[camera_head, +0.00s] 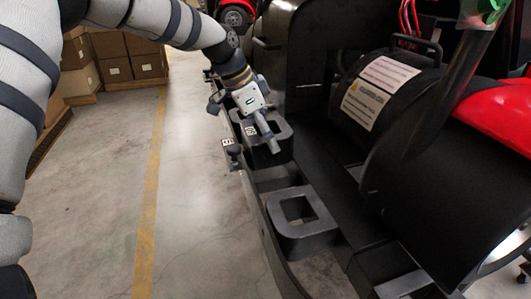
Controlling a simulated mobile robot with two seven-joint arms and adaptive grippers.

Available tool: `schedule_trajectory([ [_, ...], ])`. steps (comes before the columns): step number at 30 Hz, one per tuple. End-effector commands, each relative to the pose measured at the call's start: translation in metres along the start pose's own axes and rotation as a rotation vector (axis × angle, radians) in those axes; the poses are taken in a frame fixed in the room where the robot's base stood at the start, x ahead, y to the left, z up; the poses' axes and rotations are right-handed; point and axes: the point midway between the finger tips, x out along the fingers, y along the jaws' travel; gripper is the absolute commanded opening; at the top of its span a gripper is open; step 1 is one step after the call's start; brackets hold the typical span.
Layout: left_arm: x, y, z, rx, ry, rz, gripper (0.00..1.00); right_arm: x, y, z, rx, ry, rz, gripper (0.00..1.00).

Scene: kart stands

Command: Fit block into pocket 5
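My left gripper (268,140) comes in from the upper left and points down over the farther dark frame (281,131), which has a square opening. Its light-grey end reaches into or just above that opening. I cannot tell whether this end is bare fingers or fingers with a block, and no separate block is clearly visible. A nearer dark frame (300,240) has an empty square pocket. Small white tags sit by the farther frame (250,130) and on the rail's left side (228,142); their numbers are too small to read. My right gripper is not in view.
A large black kart body with a labelled drum (380,88) and red panel (503,115) fills the right side. A dark curved rail (262,225) borders the frames. Cardboard boxes (115,58) stand at the back left. The floor left of the rail is clear, with a yellow line (150,190).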

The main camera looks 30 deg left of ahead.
Motion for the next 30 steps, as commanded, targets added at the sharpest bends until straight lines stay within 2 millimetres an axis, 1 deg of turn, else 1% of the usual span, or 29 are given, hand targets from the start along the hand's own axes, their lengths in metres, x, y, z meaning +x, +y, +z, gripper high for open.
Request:
schedule_trajectory([
  [1,0.015,0.002,0.011,-0.002,-0.019,0.013,0.34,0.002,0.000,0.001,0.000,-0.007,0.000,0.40],
  [3,0.031,0.003,0.018,-0.003,-0.023,0.017,0.34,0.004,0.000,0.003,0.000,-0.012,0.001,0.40],
  [6,0.048,0.004,0.026,-0.002,-0.026,0.017,0.34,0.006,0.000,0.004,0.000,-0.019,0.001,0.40],
  [9,0.053,0.004,0.029,-0.001,-0.028,0.017,0.34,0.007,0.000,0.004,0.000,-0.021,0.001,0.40],
  [13,0.054,0.004,0.030,-0.002,-0.030,0.019,0.34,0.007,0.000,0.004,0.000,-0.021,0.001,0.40],
  [14,0.054,0.005,0.031,-0.002,-0.033,0.021,0.98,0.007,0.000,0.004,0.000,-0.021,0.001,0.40],
  [15,0.054,0.005,0.031,-0.002,-0.033,0.021,1.00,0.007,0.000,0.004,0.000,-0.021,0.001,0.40],
  [20,0.052,0.004,0.028,-0.002,-0.027,0.017,1.00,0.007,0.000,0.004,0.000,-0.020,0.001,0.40],
  [23,0.045,0.003,0.026,-0.001,-0.021,0.013,1.00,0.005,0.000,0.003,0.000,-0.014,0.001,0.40],
  [25,0.031,0.002,0.024,0.000,-0.015,0.009,1.00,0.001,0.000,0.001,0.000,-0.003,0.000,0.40],
  [30,-0.021,0.002,0.020,0.001,-0.007,0.003,1.00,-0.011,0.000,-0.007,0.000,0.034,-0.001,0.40],
])
